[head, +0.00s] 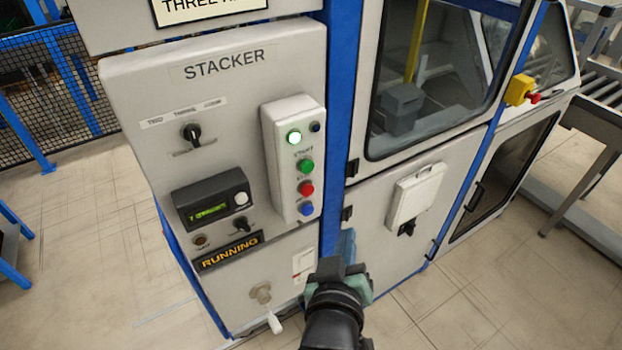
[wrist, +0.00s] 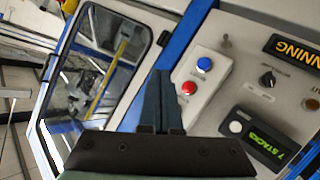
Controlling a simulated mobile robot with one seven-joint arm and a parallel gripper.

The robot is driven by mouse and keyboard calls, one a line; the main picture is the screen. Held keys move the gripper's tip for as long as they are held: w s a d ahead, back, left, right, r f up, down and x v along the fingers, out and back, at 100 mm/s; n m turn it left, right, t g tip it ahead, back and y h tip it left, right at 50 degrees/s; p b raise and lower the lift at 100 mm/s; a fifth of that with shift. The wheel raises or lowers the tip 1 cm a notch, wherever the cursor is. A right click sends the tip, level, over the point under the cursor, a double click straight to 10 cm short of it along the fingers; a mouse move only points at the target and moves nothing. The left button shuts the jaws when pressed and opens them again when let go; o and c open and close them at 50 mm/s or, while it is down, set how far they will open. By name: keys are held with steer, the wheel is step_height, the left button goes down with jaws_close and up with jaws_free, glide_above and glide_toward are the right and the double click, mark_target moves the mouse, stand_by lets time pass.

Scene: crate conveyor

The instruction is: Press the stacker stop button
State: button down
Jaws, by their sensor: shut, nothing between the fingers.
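The grey stacker panel (head: 150,90) carries a pale button box (head: 273,150) on its right side. On the box, from top down, are a lit white lamp (head: 294,137) with a small dark blue one beside it, a green button (head: 305,166), a red button (head: 306,188) and a blue button (head: 306,209).
The panel also has a selector knob (head: 192,132), a small display (head: 212,200) and a "RUNNING" sign (head: 230,252). A windowed machine door (head: 440,80) and a white handle box (head: 416,194) are to the right.

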steer(key=w+a+b, duration=0.2)
steer(key=w+a, duration=0.3)
steer(key=w, duration=0.2)
steer(key=shift+a, duration=0.15)
stand_by(0.4)
steer(key=shift+w, duration=0.15)
stand_by(1.9)
steer(key=shift+w+a+b, duration=0.2)
steer(key=shift+w+b, duration=0.05)
steer(key=shift+b, duration=0.05)
steer(key=shift+w+a+r, duration=0.1)
steer(key=shift+w+a, duration=0.2)
steer(key=shift+w, duration=0.05)
stand_by(1.0)
steer(key=shift+s, duration=0.1)
steer(key=shift+s+d+p, duration=0.3)
steer(key=shift+s+d, duration=0.2)
steer(key=shift+s, duration=0.1)
steer(key=shift+s+d, duration=0.1)
steer(key=shift+s+d+p, duration=0.45)
steer(key=shift+s+d, duration=0.25)
steer(key=shift+s, duration=0.3)
steer(key=shift+s+d+p, duration=0.45)
steer(key=shift+s+d, duration=0.25)
steer(key=shift+s, duration=0.25)
